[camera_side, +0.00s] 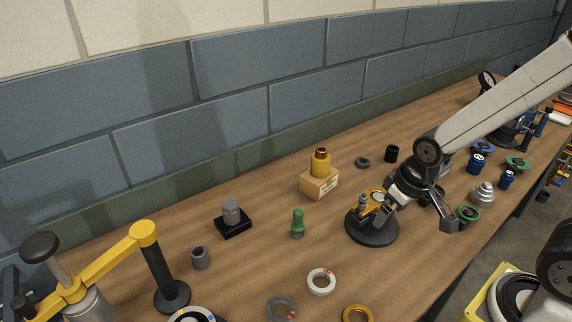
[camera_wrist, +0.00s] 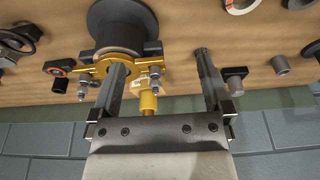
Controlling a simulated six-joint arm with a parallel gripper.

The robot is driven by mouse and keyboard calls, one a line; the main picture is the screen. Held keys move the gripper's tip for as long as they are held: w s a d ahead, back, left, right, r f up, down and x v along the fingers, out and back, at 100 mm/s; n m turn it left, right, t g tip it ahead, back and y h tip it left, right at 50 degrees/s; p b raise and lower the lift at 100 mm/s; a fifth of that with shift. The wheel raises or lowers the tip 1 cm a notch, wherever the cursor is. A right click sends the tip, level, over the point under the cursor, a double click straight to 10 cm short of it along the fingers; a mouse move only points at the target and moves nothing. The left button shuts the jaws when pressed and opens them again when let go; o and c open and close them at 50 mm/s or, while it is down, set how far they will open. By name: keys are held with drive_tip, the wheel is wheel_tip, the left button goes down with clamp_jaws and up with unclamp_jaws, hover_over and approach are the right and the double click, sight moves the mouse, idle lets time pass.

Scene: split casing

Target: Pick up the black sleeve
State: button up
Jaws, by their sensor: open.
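The black sleeve (camera_side: 392,154) is a small, dark, upright cylinder. In the wrist view, the fingers of my gripper (camera_wrist: 160,62) are wide apart. The left finger overlaps the gold fitting (camera_wrist: 88,74); contact cannot be told. No part is held.
A dark ring (camera_side: 363,162) lies just left of the sleeve. A cardboard block with a brass part (camera_side: 318,184) stands farther left. A green part (camera_side: 298,224), a grey sleeve (camera_side: 200,258) and a white ring (camera_side: 321,282) are on the bench. Several coloured parts crowd the right.

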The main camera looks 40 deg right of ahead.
drive_tip(key=shift+w+v, duration=0.55)
drive_tip(key=shift+v, duration=1.85)
drive_tip(key=w+d+m+t+y, duration=0.4)
drive_tip(key=w+d+m, duration=1.05)
drive_tip(key=m, duration=0.65)
drive_tip(key=w+d+m+t+h, duration=0.15)
drive_tip(key=d+m+t, duration=0.25)
drive_tip(key=d+m, duration=0.55)
drive_tip(key=w+d+m+t+h, duration=0.1)
drive_tip(key=d+m+t+h, duration=0.35)
drive_tip(key=d, duration=0.85)
drive_tip(key=m+g+y, duration=0.1)
drive_tip(key=g+y, duration=0.1)
approach(397, 149)
drive_tip(key=w, duration=0.1)
drive_tip(key=w+a, duration=0.1)
drive_tip(key=shift+w+f, duration=0.2)
drive_tip(key=shift+w, duration=0.2)
drive_tip(key=shift+f+t, duration=0.25)
drive_tip(key=shift+f, duration=0.2)
drive_tip(key=shift+x, duration=1.3)
